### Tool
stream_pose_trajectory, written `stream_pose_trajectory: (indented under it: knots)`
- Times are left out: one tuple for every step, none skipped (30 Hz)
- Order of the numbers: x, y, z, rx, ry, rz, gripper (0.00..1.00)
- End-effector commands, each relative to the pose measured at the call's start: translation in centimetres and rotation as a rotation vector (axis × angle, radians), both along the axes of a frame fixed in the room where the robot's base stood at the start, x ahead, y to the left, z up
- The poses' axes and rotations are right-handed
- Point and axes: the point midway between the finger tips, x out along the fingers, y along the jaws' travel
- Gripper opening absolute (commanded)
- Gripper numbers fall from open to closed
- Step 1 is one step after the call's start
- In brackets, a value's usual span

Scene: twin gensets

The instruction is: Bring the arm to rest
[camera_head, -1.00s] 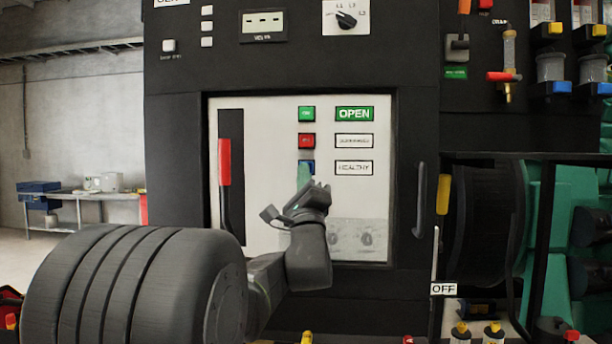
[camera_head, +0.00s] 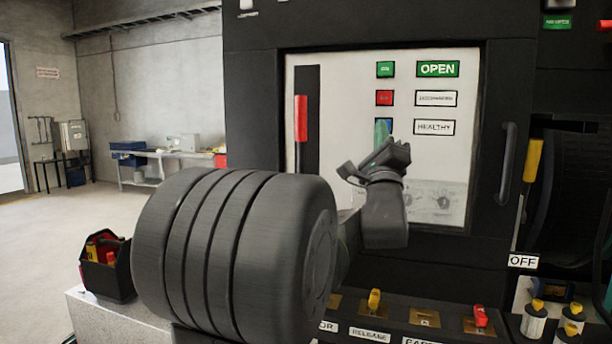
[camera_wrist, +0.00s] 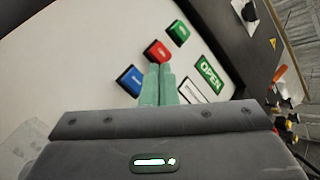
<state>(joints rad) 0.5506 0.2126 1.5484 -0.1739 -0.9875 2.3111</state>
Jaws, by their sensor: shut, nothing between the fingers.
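My gripper (camera_head: 383,136) is raised in front of the white breaker panel (camera_head: 340,90), just at the blue button (camera_head: 388,126), which it partly covers in the head view. In the wrist view its two green fingers (camera_wrist: 159,84) are together with nothing between them. They point toward the panel, between the blue button (camera_wrist: 130,80) and the red button (camera_wrist: 156,52). I cannot tell whether the fingertips touch the panel. My arm is bent, with its large ribbed dark joint at the lower left.
The panel has a red-handled lever (camera_head: 301,119), a green button (camera_head: 385,69) and an OPEN sign (camera_head: 438,69). A door handle (camera_head: 508,160) stands out at the right. Yellow and red switches (camera_head: 374,300) line a ledge below. A black toolbox (camera_head: 108,266) sits at the left; open floor lies behind.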

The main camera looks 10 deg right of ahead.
Motion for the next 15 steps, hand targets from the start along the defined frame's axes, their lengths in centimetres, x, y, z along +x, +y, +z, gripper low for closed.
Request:
stream_pose_trajectory:
  knots:
    - [0.5, -0.3, 0.2, 0.001, 0.002, -0.001, 0.0]
    - [0.8, -0.5, 0.2, 0.001, 0.002, -0.001, 0.0]
    - [1.2, -0.7, 0.3, 0.002, 0.002, 0.0, 0.0]
    - [1.5, -0.9, 0.2, 0.002, 0.003, 0.0, 0.0]
    - [1.7, -1.0, 0.3, 0.002, 0.002, 0.0, 0.0]
    - [1.5, -0.9, 0.5, 0.001, 0.002, 0.001, 0.0]
    - [1.5, -0.9, 0.5, 0.001, 0.002, 0.001, 0.0]
    - [1.5, -0.9, 0.5, 0.001, 0.002, 0.001, 0.0]
    - [1.4, -0.9, 0.5, 0.001, 0.002, 0.001, 0.0]
    - [1.4, -0.9, 0.5, 0.002, 0.003, 0.0, 0.0]
    - [1.4, -0.8, 0.5, 0.001, 0.003, 0.001, 0.0]
    - [1.4, -0.8, 0.5, 0.001, 0.002, 0.001, 0.0]
    - [1.3, -0.8, 0.5, 0.001, 0.003, 0.0, 0.0]
    - [1.3, -0.8, 0.4, 0.001, 0.003, 0.0, 0.0]
    - [1.3, -0.8, 0.4, 0.001, 0.003, 0.0, 0.0]
